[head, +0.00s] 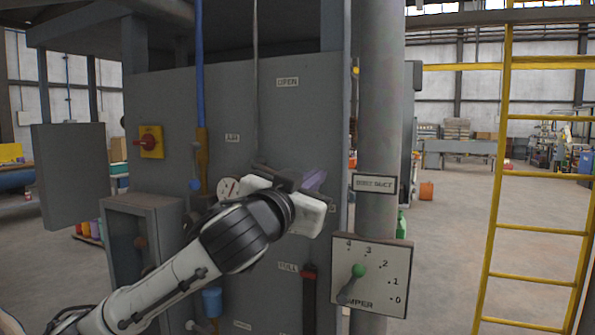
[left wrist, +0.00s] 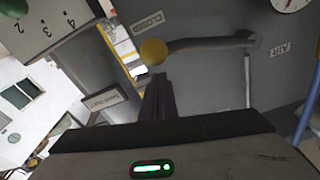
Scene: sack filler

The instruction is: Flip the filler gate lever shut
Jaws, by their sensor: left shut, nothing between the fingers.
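The gate lever shows in the left wrist view as a grey bar (left wrist: 205,43) with a yellow ball knob (left wrist: 153,52). It runs from its pivot (left wrist: 251,40) on the grey panel, and the knob sits beside the CLOSED label (left wrist: 147,20). In the head view my arm and gripper hide the lever. An OPEN label (head: 287,82) is higher on the panel. My left gripper (head: 316,179) is shut and empty, in front of the panel. Its purple-dark fingers (left wrist: 158,84) end close to the knob; I cannot tell whether they touch. My right gripper is not in view.
A vertical duct (head: 378,120) stands right of the panel, with a damper plate (head: 385,255) and green-knobbed lever in front. A gauge (head: 228,187), blue pipe (head: 200,80) and red-yellow switch (head: 151,142) are left. A yellow ladder (head: 498,170) stands right, past open floor.

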